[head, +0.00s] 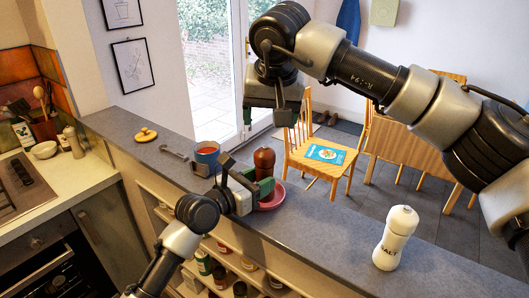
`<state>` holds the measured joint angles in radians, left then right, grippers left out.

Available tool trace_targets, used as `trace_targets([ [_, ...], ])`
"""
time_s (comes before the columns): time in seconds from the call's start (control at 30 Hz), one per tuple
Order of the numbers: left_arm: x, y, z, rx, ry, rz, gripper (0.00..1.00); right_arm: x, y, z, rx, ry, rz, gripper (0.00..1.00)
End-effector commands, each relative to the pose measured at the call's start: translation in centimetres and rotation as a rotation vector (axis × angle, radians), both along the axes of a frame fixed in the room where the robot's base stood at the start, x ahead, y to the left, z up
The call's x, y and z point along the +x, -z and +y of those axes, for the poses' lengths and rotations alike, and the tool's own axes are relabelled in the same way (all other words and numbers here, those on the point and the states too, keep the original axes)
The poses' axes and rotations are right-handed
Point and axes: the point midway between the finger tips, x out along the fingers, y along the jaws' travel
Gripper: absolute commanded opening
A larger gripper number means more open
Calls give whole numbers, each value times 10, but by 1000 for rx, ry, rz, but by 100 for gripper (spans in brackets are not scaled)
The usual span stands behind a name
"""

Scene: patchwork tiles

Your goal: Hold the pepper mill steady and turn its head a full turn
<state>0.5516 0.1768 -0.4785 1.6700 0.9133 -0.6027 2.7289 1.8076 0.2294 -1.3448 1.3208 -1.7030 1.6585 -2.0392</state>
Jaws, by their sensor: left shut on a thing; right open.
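The pepper mill (264,162) is dark reddish brown with a rounded head. It stands upright on the grey counter, left of centre in the head view. My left gripper (248,186) is low at the mill and shut on its body. The gripper and its fingers hide most of the mill's lower part. My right gripper (274,106) is open and empty. It hangs above the mill's head, apart from it, with its fingers pointing down.
A pink dish (274,201) sits close by the mill. A white salt mill (396,238) stands at the right. The counter (320,222) between is clear.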

Motion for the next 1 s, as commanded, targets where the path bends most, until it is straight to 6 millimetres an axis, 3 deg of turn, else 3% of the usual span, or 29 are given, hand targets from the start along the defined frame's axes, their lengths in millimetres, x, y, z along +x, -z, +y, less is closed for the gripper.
trace_targets([
  [0.2, 0, 0, 0, 0, 0, 0, 14, -6, -3, -3, -66, -242, -34, 74],
  [0.37, 0, 0, 0, 0, 0, 0, 14, -5, 2, -3, -82, -297, -42, 74],
  [0.8, 0, 0, 0, 0, 0, 0, 14, 24, 75, 6, -81, -296, -39, 74],
  [1.0, 0, 0, 0, 0, 0, 0, 14, 34, 99, 9, -82, -296, -40, 74],
])
